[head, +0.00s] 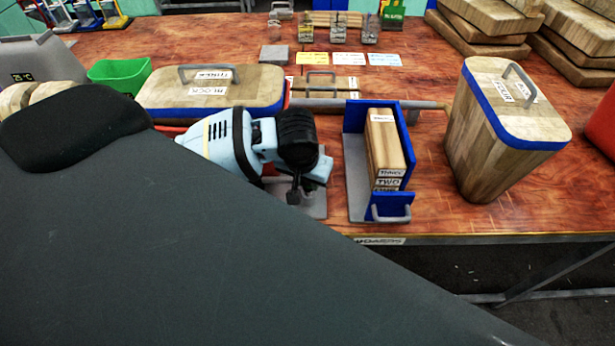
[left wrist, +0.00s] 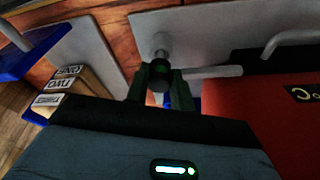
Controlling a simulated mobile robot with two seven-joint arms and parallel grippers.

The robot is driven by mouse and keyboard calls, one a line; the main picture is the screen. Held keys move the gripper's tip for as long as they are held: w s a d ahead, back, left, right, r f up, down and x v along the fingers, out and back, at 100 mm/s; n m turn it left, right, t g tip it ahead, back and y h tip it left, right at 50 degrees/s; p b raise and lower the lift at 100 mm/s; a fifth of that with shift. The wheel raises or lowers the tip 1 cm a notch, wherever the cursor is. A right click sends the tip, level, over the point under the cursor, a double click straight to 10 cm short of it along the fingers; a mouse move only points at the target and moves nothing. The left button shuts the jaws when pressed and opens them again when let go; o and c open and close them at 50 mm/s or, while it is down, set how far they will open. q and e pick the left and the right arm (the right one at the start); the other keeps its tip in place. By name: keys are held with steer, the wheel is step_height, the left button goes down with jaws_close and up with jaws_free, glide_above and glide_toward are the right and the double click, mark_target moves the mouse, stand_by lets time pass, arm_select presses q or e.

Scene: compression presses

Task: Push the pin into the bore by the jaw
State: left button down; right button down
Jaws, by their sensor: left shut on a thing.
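My left gripper (head: 293,192) points down over a grey plate (head: 313,205), just left of the blue press frame (head: 353,150). In the left wrist view its two dark fingers (left wrist: 160,92) are shut on a dark round piece, apparently the pin (left wrist: 159,72). A grey post (left wrist: 160,45) stands on a plate right beyond it, and a grey rod (left wrist: 215,72) runs off to the right. The bore is hidden, and I cannot tell whether the pin is in it. The press frame holds upright wooden boards (head: 385,150) labelled THREE, TWO and ONE. My right gripper is not in view.
A wooden block with a handle (head: 215,90) lies behind my wrist. A green bin (head: 118,75) is at the left. A red case (left wrist: 275,115) is close in the left wrist view. The table front right is clear.

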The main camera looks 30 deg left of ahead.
mark_target(307, 183)
arm_select(q)
steer(key=shift+f, duration=1.1)
steer(key=c, duration=1.1)
jaws_free()
steer(key=v, duration=0.7)
steer(key=shift+s+r, duration=0.1)
steer(key=shift+r, duration=0.25)
